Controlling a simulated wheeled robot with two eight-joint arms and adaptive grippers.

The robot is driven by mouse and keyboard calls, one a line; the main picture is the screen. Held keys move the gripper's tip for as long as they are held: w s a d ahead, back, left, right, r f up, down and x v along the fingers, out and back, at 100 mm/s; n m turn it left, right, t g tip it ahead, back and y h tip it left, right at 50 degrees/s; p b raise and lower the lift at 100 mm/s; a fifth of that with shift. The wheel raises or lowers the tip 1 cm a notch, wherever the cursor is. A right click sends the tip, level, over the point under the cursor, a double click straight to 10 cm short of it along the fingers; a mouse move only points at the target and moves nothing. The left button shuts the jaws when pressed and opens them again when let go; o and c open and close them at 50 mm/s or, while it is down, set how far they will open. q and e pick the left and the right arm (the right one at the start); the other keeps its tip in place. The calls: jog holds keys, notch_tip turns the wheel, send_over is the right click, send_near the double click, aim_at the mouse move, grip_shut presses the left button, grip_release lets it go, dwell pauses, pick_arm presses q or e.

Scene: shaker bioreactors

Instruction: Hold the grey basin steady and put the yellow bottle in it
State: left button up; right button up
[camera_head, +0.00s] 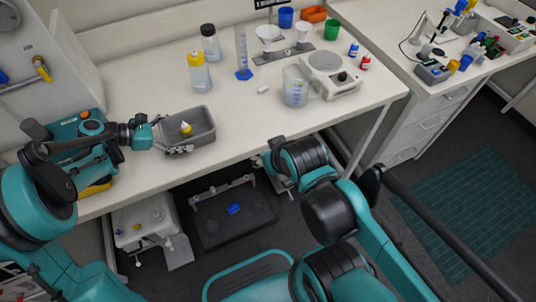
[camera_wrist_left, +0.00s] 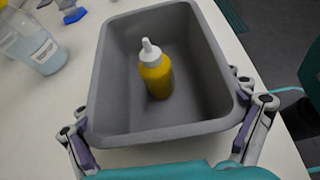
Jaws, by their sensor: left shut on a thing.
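The grey basin (camera_head: 205,117) stands on the bench near its front edge, left of centre. It also fills the middle of the left wrist view (camera_wrist_left: 120,75). The yellow bottle (camera_wrist_left: 157,78), with a white nozzle cap, stands roughly upright inside the basin; it shows small in the head view (camera_head: 186,130). My left gripper (camera_head: 155,133) is at the basin's left end. In the left wrist view its fingers (camera_wrist_left: 168,140) press on both sides of the near end. My right gripper (camera_head: 277,171) is at the bench's front edge, away from the basin, its fingers partly hidden by its arm.
A yellow-capped bottle (camera_head: 199,75), a dark-capped bottle (camera_head: 211,44) and a blue-based cylinder (camera_head: 242,55) stand behind the basin. A beaker (camera_head: 295,87) and a white hotplate (camera_head: 333,76) are to the right. A teal device (camera_head: 75,150) is at left. Bench right of the basin is clear.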

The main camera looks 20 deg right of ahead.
pick_arm(q)
jog(key=o, duration=0.6)
jog(key=shift+c, duration=0.2)
